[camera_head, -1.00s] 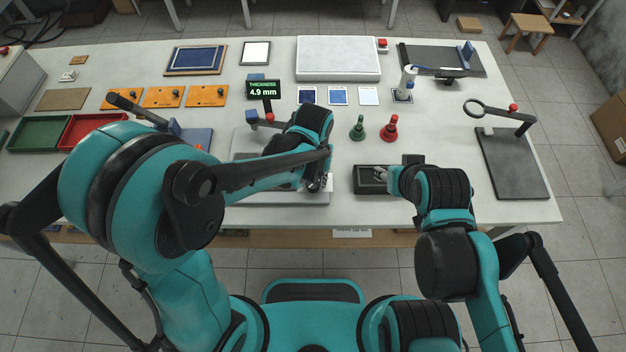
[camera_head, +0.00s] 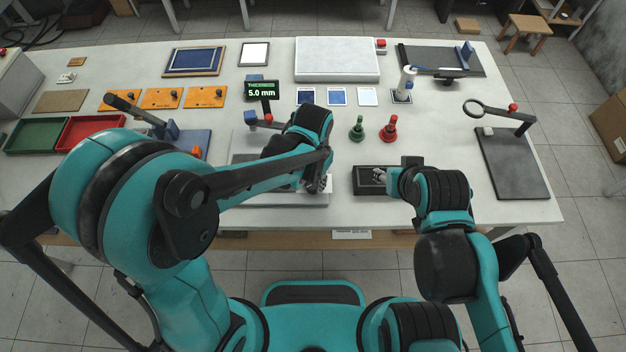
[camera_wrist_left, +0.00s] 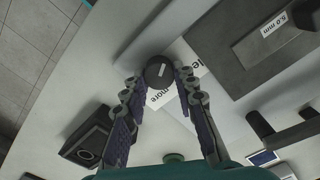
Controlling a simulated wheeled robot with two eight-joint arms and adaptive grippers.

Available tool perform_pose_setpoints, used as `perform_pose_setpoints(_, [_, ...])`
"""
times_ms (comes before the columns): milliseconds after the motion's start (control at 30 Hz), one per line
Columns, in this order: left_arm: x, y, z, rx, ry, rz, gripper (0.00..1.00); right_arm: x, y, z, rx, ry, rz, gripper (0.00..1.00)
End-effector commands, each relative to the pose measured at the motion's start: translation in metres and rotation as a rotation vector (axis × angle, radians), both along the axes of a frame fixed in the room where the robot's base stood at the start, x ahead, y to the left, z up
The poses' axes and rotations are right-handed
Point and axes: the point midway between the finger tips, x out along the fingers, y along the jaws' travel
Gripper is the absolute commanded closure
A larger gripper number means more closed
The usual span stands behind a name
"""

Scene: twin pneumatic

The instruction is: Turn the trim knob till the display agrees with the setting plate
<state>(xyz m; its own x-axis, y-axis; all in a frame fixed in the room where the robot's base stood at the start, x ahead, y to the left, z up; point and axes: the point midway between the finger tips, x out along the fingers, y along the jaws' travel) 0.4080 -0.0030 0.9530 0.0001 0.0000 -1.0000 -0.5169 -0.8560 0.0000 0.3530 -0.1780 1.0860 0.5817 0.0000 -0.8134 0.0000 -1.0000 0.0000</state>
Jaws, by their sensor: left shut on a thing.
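The display (camera_head: 262,89) reads "THICKNESS 5.0 mm" in green in the head view. In the left wrist view a small white plate (camera_wrist_left: 275,24) reads "5.0 mm"; it sits on a dark block. The round dark trim knob (camera_wrist_left: 158,71) has a pale pointer line and stands on a light surface. A white label beside it is partly covered, with "more" readable. My left gripper (camera_wrist_left: 159,82) is shut on the knob, one finger on each side. In the head view my left arm hides most of the machine. My right gripper (camera_head: 381,175) is over a black box; its fingers are too small to judge.
The black box (camera_head: 362,187) is right of the machine's pale base (camera_head: 310,199). Green (camera_head: 357,130) and red (camera_head: 389,131) handled pieces stand behind it. A dark plate with a ring-ended lever (camera_head: 512,165) is at the right. Open table lies between.

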Motion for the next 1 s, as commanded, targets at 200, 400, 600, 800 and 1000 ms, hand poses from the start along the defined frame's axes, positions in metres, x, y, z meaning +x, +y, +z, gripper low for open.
perform_pose_setpoints(200, [0.0, 0.0, 0.0, 0.0, 0.0, 0.001, 0.51, 0.0, 0.0, 0.0, 0.0, 0.0, 0.0, 0.57])
perform_pose_setpoints(400, [0.0, 0.0, 0.0, 0.0, 0.0, 0.001, 0.51, 0.0, 0.0, 0.0, 0.0, 0.0, 0.0, 0.57])
perform_pose_setpoints(600, [0.0, 0.0, 0.006, 0.0, 0.0, 0.001, 0.51, 0.0, 0.0, 0.0, 0.0, 0.0, 0.0, 0.57])
perform_pose_setpoints(800, [0.0, 0.0, 0.041, 0.0, 0.0, 0.001, 0.51, 0.0, 0.0, 0.0, 0.0, 0.0, 0.0, 0.57])
perform_pose_setpoints(1000, [0.0, 0.0, 0.084, 0.0, 0.0, 0.001, 0.51, 0.0, 0.0, 0.0, 0.0, 0.0, 0.0, 0.57])
